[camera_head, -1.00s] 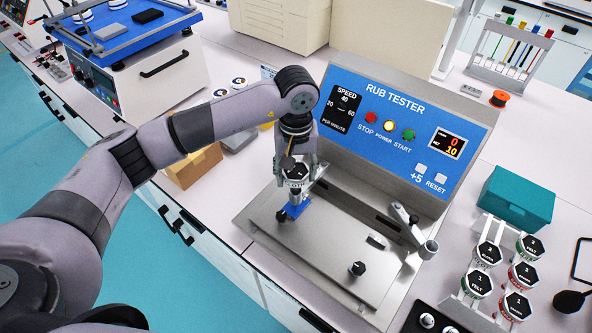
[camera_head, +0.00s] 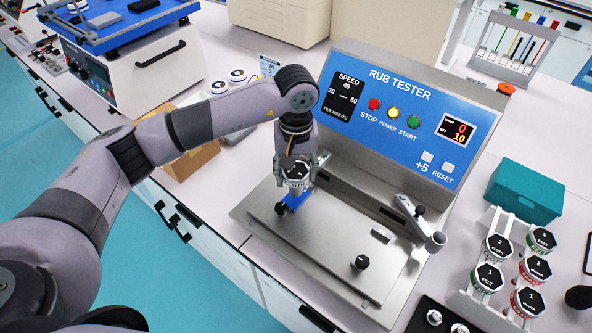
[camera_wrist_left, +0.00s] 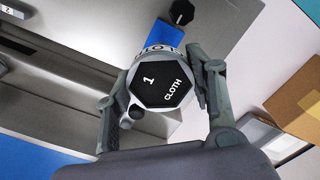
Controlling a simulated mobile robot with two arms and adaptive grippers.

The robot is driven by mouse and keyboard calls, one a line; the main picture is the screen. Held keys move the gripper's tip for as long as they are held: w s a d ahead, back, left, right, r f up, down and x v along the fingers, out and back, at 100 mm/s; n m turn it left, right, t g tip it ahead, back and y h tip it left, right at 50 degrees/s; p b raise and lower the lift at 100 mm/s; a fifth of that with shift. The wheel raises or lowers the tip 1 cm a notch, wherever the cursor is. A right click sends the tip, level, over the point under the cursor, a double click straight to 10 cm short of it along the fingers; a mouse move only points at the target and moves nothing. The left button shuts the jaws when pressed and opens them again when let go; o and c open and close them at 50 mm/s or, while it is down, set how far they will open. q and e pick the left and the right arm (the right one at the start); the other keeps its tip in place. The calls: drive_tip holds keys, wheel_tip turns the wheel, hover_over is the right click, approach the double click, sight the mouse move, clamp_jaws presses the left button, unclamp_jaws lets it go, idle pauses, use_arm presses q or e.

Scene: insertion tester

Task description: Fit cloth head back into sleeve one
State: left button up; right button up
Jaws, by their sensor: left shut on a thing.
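The cloth head (camera_head: 298,171) has a black hexagonal top; in the left wrist view (camera_wrist_left: 163,84) it reads "1 CLOTH". My left gripper (camera_head: 299,176) is shut on its sides, one finger on each side, and holds it above the left part of the rub tester's plate. A blue arm piece (camera_head: 294,201) with a black knob shows just below and in front of the head; its blue part also shows in the wrist view (camera_wrist_left: 163,36). The sleeve under the head is hidden, so I cannot tell how far in the head sits. My right gripper is out of view.
The rub tester (camera_head: 400,115) has a second arm with a ring-shaped end (camera_head: 436,242) at right. A rack (camera_head: 470,298) at lower right holds several other heads near a teal box (camera_head: 524,191). A cardboard box (camera_head: 193,160) stands left of the tester, behind my arm.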

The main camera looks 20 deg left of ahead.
use_arm(q)
drive_tip(key=shift+f+b, duration=0.15)
drive_tip(key=shift+b, duration=0.2)
idle(0.4)
drive_tip(key=o, duration=0.8)
drive_tip(key=shift+o, duration=1.4)
drive_tip(key=shift+r+p, duration=0.85)
drive_tip(key=shift+r, duration=2.15)
drive_tip(key=shift+s+f, duration=0.1)
